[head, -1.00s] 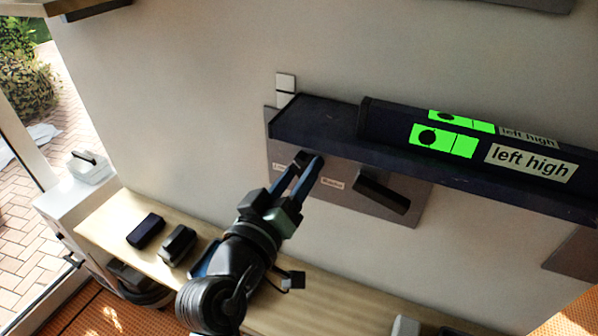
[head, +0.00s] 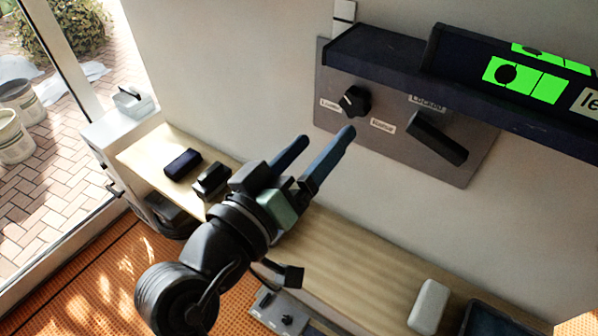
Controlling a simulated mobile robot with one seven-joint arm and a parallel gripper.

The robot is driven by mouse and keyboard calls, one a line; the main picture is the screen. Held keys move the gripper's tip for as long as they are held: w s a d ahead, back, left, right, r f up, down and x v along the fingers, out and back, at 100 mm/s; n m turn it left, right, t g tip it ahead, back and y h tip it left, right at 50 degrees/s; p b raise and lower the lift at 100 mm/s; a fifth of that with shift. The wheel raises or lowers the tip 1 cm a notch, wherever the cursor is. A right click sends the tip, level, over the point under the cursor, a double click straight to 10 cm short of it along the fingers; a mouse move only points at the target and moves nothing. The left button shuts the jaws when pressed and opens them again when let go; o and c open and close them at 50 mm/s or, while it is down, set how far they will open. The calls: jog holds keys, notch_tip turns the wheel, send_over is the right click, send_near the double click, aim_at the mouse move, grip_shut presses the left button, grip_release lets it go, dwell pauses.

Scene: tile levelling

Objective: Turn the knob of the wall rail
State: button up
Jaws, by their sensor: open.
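The wall rail (head: 395,58) is a dark shelf-like bar on the pale wall, with a grey plate (head: 400,152) below it. A round black knob (head: 354,101) with a white pointer mark sits on the plate's left part, between small labels. A long black lever handle (head: 438,138) slants down to the right on the plate's right part. My gripper (head: 328,138) is open and empty. Its two blue fingers point up and right, below and left of the knob, apart from it in the picture.
A level (head: 515,75) with a green display and a label lies along the rail. Below is a wooden bench (head: 345,250) with dark blocks (head: 182,164) at left and a white block (head: 429,306) at right. A white cabinet (head: 122,130) stands at the far left by the window.

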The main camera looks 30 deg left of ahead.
jog(key=s+b, duration=0.1)
jog(key=s, duration=0.3)
jog(key=shift+w, duration=0.1)
dwell(0.4)
jog(key=w+d+r+m+t, duration=0.25)
jog(key=w+d+r, duration=0.2)
jog(key=r, duration=0.35)
jog(key=s+d+r+m+t, duration=0.1)
jog(key=d+r+t, duration=0.1)
jog(key=d+r, duration=0.2)
jog(key=s+d+r+m+t, duration=0.1)
jog(key=d+r, duration=0.3)
jog(key=r, duration=0.6)
jog(key=s+d+r+m+t+b, duration=0.1)
jog(key=s+d+r+m+t, duration=0.1)
jog(key=d+r+t, duration=0.2)
notch_tip(320, 180, up, 4)
jog(key=shift+f+y, duration=0.2)
jog(key=shift+y, duration=0.1)
jog(key=shift+f, duration=0.1)
